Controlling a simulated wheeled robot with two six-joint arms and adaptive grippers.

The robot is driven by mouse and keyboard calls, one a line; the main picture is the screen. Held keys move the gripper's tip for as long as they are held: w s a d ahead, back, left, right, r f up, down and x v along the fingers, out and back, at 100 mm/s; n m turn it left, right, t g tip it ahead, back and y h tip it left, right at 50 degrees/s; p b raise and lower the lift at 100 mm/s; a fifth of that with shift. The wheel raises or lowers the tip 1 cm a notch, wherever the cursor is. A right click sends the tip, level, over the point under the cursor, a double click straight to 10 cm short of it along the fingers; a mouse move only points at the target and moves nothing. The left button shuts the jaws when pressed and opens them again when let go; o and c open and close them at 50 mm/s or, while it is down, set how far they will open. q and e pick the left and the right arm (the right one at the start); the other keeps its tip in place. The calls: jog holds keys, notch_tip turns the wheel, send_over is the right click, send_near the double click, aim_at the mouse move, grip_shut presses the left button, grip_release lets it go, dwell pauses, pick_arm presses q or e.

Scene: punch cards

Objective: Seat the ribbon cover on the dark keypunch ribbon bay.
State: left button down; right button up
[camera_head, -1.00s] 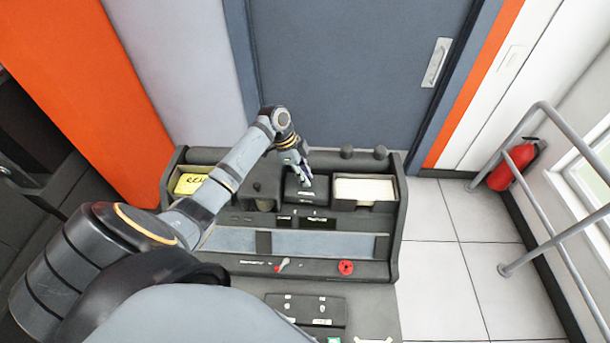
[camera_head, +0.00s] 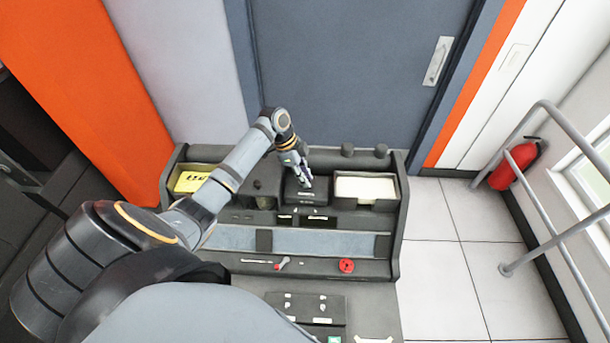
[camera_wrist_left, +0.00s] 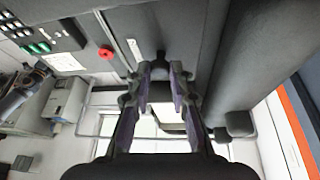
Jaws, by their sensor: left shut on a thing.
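The ribbon cover (camera_head: 307,196) is a dark block at the back middle of the keypunch console. My left gripper (camera_head: 305,180) is at its top and shut on it. The cover is at the dark ribbon bay, which is mostly hidden beneath it. I cannot tell whether the cover lies flush or is slightly raised. In the left wrist view my left gripper (camera_wrist_left: 162,72) shows its two fingers, with dark surfaces beyond them; the cover's outline there is unclear. My right gripper is not in view.
A tray of pale cards (camera_head: 366,188) stands right of the cover. A blue-grey door (camera_head: 360,80) is behind the console.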

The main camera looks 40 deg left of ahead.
pick_arm(q)
jog(key=shift+f, duration=0.6)
dwell(0.3)
jog(key=shift+s+f, duration=0.1)
jog(key=shift+f, duration=0.2)
dwell(0.5)
jog(key=c, duration=1.1)
grip_release()
jog(key=shift+o, duration=0.3)
jog(key=o, duration=0.3)
jog(key=shift+r, duration=0.1)
